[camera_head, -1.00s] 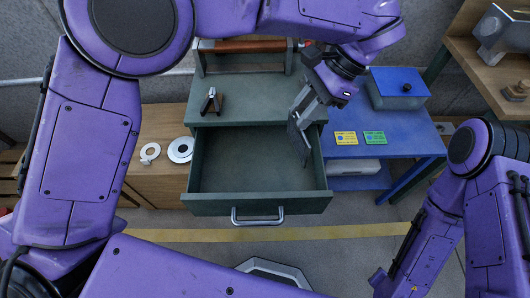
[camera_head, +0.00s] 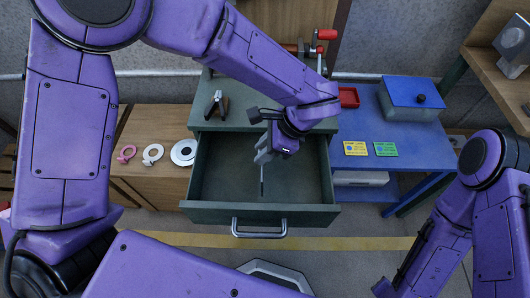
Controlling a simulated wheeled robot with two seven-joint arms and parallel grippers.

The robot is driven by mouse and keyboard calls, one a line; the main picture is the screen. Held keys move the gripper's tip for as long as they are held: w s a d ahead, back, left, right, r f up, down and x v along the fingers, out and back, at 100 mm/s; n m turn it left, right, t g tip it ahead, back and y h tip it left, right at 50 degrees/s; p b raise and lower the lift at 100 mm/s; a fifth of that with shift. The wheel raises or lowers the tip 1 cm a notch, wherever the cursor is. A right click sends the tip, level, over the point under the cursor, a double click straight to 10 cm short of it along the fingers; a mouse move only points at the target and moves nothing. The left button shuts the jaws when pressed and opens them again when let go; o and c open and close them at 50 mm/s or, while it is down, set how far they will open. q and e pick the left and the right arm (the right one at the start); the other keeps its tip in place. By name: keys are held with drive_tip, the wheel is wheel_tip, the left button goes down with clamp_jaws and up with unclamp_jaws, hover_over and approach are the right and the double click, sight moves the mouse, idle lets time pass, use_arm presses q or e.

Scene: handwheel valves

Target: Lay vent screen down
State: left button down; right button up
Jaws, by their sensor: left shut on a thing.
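My left gripper (camera_head: 264,153) hangs over the open green drawer (camera_head: 222,180), pointing down. It is shut on a thin dark piece, seen nearly edge-on (camera_head: 262,185), which I take to be the vent screen. The piece points down into the drawer; I cannot tell whether it touches the drawer floor. The rest of the drawer floor that I see is bare. My right arm is at the lower right, and its gripper is not in view.
Pliers (camera_head: 216,104) stand on the green cabinet top. The blue table (camera_head: 418,150) at right holds a blue-lidded box (camera_head: 408,100), a red tray (camera_head: 348,97) and two cards (camera_head: 385,149).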

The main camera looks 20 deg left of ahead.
use_arm(q)
wheel_tip(320, 180, down, 2)
drive_tip(key=shift+w+d+f, duration=0.1)
drive_tip(key=shift+f, duration=0.05)
drive_tip(key=shift+f, duration=0.2)
drive_tip(key=c, duration=0.9)
unclamp_jaws()
drive_tip(key=shift+r, duration=0.1)
